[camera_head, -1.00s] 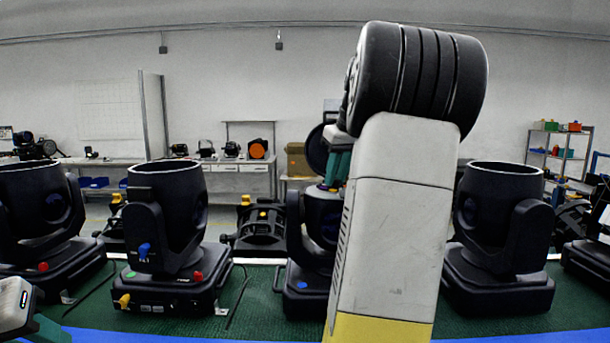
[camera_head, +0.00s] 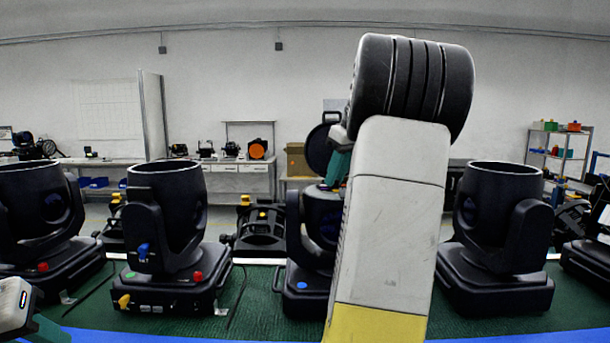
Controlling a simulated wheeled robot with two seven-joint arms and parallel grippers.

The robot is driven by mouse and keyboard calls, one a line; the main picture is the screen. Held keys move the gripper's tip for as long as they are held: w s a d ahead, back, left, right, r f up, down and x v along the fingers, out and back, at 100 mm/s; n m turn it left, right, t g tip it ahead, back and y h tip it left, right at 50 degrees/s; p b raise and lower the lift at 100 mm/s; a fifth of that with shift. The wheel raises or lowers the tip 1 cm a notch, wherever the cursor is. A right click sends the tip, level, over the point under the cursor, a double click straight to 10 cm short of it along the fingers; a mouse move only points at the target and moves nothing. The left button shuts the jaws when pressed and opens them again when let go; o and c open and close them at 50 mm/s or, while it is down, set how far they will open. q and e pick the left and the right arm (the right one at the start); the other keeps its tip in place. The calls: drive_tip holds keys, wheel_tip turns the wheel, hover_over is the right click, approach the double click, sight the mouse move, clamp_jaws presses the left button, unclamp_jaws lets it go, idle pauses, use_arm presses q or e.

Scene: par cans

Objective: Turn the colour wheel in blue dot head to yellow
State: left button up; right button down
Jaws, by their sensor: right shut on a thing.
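The blue dot head is the dark moving head (camera_head: 294,262) in the middle, with a blue dot (camera_head: 302,285) on its base. Its round lid (camera_head: 318,150) stands open above its mouth. My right arm covers its right side. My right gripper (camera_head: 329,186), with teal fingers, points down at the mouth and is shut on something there. This appears to be the colour wheel, but the wheel and the grip are hidden. My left gripper (camera_head: 45,330) shows partly at the bottom left corner; its fingertips are not clear.
Benches and a shelf are far behind.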

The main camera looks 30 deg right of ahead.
drive_tip(key=c, duration=1.3)
unclamp_jaws()
drive_tip(key=shift+o, duration=0.2)
drive_tip(key=v, duration=0.7)
drive_tip(key=shift+s+r, duration=0.2)
drive_tip(key=shift+r, duration=0.1)
drive_tip(key=shift+d, duration=0.1)
